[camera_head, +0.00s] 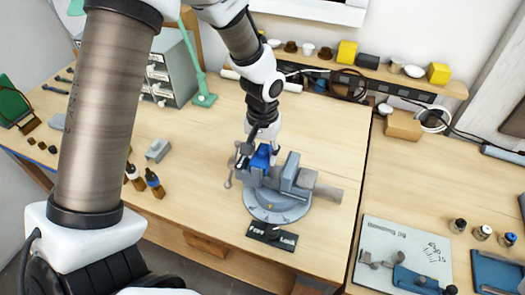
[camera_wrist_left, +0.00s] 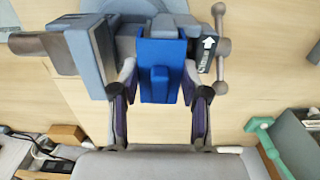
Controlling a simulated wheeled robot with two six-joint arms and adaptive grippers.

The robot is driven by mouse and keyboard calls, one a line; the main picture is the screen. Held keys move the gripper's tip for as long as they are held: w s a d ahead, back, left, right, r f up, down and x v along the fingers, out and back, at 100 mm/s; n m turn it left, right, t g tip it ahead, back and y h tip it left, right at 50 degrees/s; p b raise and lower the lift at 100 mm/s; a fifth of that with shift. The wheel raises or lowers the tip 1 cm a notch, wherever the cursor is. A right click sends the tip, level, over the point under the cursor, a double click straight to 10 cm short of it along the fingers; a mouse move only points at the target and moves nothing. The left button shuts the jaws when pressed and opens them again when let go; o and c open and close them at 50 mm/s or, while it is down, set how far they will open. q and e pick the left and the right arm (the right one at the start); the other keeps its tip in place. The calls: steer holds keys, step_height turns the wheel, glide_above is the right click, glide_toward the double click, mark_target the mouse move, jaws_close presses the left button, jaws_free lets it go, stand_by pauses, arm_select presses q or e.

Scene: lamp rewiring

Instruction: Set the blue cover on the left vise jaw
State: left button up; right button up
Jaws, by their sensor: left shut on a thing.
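The blue cover (camera_head: 262,157) is at the left jaw of the grey vise (camera_head: 278,205), close to or on it. In the left wrist view the cover (camera_wrist_left: 160,50) stands between my fingers, its upper part overlapping the jaw; I cannot tell if it is fully seated. My left gripper (camera_head: 255,148) comes down over the vise from behind and is shut on the cover; its fingers (camera_wrist_left: 159,85) flank the cover's sides. The right vise jaw (camera_head: 290,172) stands apart, to the right of the cover. My right gripper is not in view.
A black label plate (camera_head: 271,236) lies in front of the vise. Small bottles (camera_head: 153,180) and a grey block (camera_head: 158,150) are to the left. A green lamp (camera_head: 203,95) and a drawer cabinet (camera_head: 172,75) stand behind. A grey board (camera_head: 400,250) lies on the right table.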

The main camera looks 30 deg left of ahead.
arm_select(q)
steer(key=o, duration=1.3)
steer(key=shift+c, duration=0.2)
step_height(320, 180, up, 12)
steer(key=shift+w+f, duration=0.1)
step_height(320, 180, up, 9)
steer(key=p, duration=0.6)
steer(key=shift+p, duration=0.3)
